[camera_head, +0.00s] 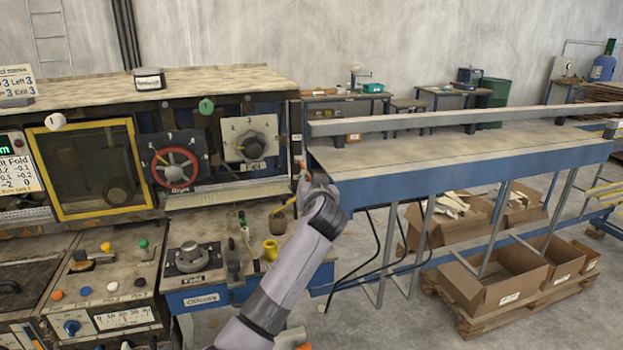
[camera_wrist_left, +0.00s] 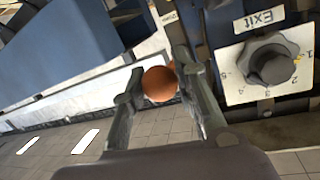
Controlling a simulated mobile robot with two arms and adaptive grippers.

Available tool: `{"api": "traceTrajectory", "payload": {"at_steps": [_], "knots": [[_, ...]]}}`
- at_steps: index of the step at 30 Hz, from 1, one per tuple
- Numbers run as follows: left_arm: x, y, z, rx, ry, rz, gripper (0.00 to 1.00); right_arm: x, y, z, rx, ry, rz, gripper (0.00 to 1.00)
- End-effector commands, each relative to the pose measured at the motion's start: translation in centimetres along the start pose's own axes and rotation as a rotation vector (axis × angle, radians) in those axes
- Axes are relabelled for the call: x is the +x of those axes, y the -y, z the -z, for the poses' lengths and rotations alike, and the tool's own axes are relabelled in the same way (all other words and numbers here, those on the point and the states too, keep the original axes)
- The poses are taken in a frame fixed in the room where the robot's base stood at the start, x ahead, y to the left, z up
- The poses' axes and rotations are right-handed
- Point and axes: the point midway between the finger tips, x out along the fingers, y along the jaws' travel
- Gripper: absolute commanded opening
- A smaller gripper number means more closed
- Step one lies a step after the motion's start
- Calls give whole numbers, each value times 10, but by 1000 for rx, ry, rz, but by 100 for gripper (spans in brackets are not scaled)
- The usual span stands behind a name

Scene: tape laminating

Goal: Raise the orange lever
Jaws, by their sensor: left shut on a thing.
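The orange lever's round knob (camera_wrist_left: 160,83) sits between the two fingers of my left gripper (camera_wrist_left: 159,76) in the left wrist view, and the fingers are shut on it. In the head view, my left gripper (camera_head: 304,182) is at the right edge of the machine, beside the blue conveyor table's end. A small orange part of the lever (camera_head: 301,163) shows just above the fingers there. The lever's shaft is mostly hidden. My right gripper is not in view.
The white Exit dial plate (camera_head: 250,143) is left of the gripper in the head view; its dial (camera_wrist_left: 273,67) is close by in the wrist view. The long conveyor table (camera_head: 440,150) extends right. A red handwheel (camera_head: 175,167) and front control panels are further left.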

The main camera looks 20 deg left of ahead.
Motion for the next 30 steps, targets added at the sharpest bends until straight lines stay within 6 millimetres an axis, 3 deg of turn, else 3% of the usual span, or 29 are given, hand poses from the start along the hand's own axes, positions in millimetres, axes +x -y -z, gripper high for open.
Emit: {"api": "traceTrajectory", "payload": {"at_steps": [1,9,21,30], "knots": [[-3,4,23,-7,-30,0,0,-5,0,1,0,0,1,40],[-3,11,56,-7,-38,2,0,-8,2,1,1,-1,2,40],[8,20,89,-5,-39,3,0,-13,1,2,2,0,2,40],[14,24,97,-3,-36,4,0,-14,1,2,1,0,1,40]]}}
